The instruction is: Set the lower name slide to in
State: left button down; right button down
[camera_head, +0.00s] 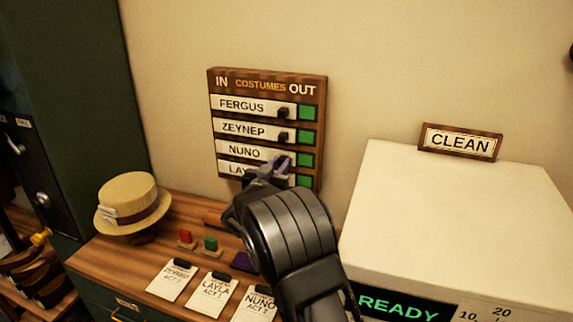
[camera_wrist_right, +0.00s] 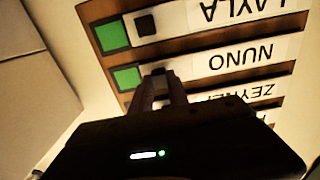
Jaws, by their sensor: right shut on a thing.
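The brown wooden costumes board (camera_head: 234,76) hangs on the wall, with IN at its left and OUT at its right. It holds white name slides, top to bottom: FERGUS (camera_head: 241,105), ZEYNEP (camera_head: 242,129), NUNO (camera_head: 243,151) and LAYLA (camera_head: 236,169). Green shows at the right end of each row. My right gripper (camera_head: 273,168) covers part of the lower two rows. In the right wrist view, where the board appears upside down, its fingers (camera_wrist_right: 160,84) are shut on the dark knob of the NUNO slide (camera_wrist_right: 240,56). The LAYLA knob (camera_wrist_right: 145,23) is free. My left gripper is out of view.
A straw hat (camera_head: 132,202) stands on the wooden table at left. Name cards (camera_head: 213,295) and small red (camera_head: 185,237) and green (camera_head: 210,244) pieces lie below the board. A white box (camera_head: 455,215) with a CLEAN sign (camera_head: 460,142) stands close at right.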

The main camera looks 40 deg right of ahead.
jog(key=shift+w+a+r, duration=0.1)
jog(key=shift+w+a, duration=0.1)
jog(key=shift+a, duration=0.05)
jog(key=shift+s+d, duration=0.1)
jog(key=shift+d, duration=0.05)
jog(key=c, duration=1.3)
grip_release()
jog(key=b+v, duration=0.1)
jog(key=v, duration=0.7)
jog(key=shift+b, duration=0.4)
